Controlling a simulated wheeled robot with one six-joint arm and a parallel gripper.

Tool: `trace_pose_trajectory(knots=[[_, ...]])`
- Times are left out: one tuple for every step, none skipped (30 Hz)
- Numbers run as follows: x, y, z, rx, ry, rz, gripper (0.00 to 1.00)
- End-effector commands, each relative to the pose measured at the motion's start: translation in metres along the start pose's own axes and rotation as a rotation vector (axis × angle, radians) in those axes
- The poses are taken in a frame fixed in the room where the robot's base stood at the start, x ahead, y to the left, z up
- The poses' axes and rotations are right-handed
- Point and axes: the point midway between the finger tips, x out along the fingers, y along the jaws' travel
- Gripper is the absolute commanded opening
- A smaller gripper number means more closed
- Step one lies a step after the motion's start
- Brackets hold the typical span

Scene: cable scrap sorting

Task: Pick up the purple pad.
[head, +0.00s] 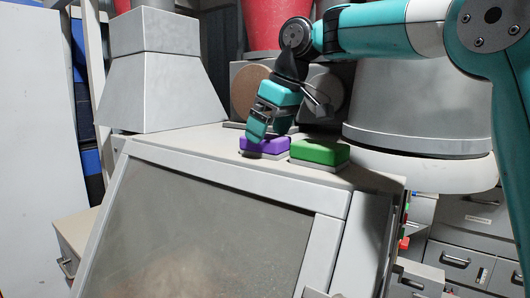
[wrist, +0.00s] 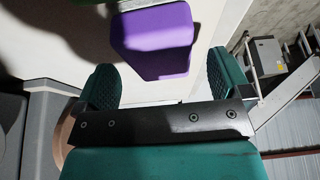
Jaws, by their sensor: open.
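The purple pad (head: 270,144) lies on a thin grey base on top of the grey cabinet, left of the green pad (head: 320,152) in the head view. My gripper (head: 263,132) is just above the purple pad, and a teal finger covers part of it. In the wrist view my gripper (wrist: 164,72) is open, with one teal finger on each side of the frame. The purple pad (wrist: 152,42) shows ahead, between the fingers' lines, with nothing held. I cannot tell whether a finger touches it.
The grey cabinet (head: 235,165) has a sloped front with a dark panel. A grey tapered housing (head: 160,85) stands to the left. Round-faced units stand behind the pads. A large grey drum (head: 420,110) stands close on the right. Drawers (head: 465,260) are at lower right.

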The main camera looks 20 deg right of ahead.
Motion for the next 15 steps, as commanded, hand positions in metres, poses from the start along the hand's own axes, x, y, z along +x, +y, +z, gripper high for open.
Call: trace_pose_trajectory(knots=[[0.010, -0.001, 0.002, 0.000, -0.003, -0.002, 0.96], [0.015, -0.001, 0.002, 0.000, -0.004, -0.002, 0.96], [0.019, -0.001, 0.001, 0.001, -0.002, -0.002, 0.96], [0.023, -0.001, 0.001, 0.000, -0.002, -0.002, 0.96], [0.025, -0.001, 0.001, 0.001, -0.002, -0.002, 0.96], [0.028, -0.001, 0.001, 0.001, -0.001, -0.001, 0.96], [0.029, 0.000, 0.001, 0.001, 0.000, 0.000, 0.96], [0.030, 0.000, 0.001, 0.001, 0.000, 0.001, 0.96], [0.030, 0.000, 0.001, 0.001, 0.000, 0.001, 0.96], [0.030, 0.000, 0.001, 0.001, 0.000, 0.001, 0.96], [0.030, 0.000, 0.001, 0.001, 0.000, 0.001, 0.96], [0.030, 0.000, 0.001, 0.001, 0.000, 0.001, 0.96], [0.030, 0.000, 0.001, 0.001, 0.000, 0.001, 0.96], [0.030, 0.000, 0.001, 0.001, 0.000, 0.001, 0.96], [0.030, 0.000, 0.001, 0.001, 0.000, 0.001, 0.96]])
